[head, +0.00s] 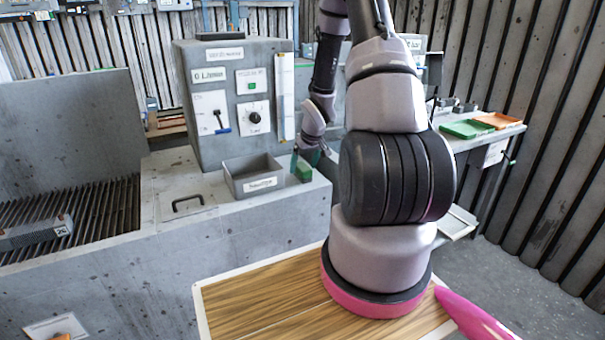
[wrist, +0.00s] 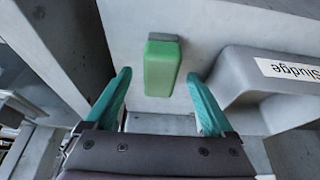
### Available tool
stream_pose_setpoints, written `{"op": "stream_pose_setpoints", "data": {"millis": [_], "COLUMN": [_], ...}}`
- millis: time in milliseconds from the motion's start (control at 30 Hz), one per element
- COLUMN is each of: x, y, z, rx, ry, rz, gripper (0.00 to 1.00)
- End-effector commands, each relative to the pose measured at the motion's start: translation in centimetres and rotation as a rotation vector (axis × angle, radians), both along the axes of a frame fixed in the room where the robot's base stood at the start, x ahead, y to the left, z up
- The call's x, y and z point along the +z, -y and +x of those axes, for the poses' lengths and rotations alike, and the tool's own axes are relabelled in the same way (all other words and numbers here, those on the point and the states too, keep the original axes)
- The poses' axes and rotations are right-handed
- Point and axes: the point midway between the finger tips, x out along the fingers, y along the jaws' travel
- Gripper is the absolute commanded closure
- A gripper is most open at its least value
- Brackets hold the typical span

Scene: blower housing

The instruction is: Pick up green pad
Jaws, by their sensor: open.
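The green pad (wrist: 161,70) is a small green block with a grey part at its far end. In the wrist view it lies on the grey counter, between and just ahead of the fingertips. In the head view the green pad (head: 303,171) sits at the counter's right end, beside the grey bin. My gripper (wrist: 161,98) has teal fingers spread wide, with nothing between them. In the head view my gripper (head: 308,155) is just above and beside the pad, partly hidden by my own arm. I cannot tell whether a finger touches the pad.
The grey bin (head: 235,181), labelled "Sludge" in the wrist view (wrist: 238,80), stands close beside the pad. A grey control box (head: 232,135) rises behind. A black handle (head: 187,203) is on the counter. Green (head: 467,129) and orange (head: 498,121) trays lie on a side table.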

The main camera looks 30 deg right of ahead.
Motion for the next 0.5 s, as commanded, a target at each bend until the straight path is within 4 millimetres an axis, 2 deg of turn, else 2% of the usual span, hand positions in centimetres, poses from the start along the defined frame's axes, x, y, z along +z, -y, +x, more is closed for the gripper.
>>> {"op": "stream_pose_setpoints", "data": {"millis": [100, 200, 433, 467, 500], "x": [-1.7, -2.3, -2.4, -2.4, -2.4], "y": [-0.1, -0.1, 0.0, 0.0, 0.0], "z": [0.6, 1.0, 1.0, 1.0, 1.0], "rx": [0.0, 0.001, 0.0, 0.0, 0.0], "ry": [-0.002, 0.0, 0.001, 0.001, 0.001], "rz": [0.001, 0.0, -0.001, -0.001, 0.0], "gripper": [0.12, 0.12, 0.12, 0.2, 0.35]}}
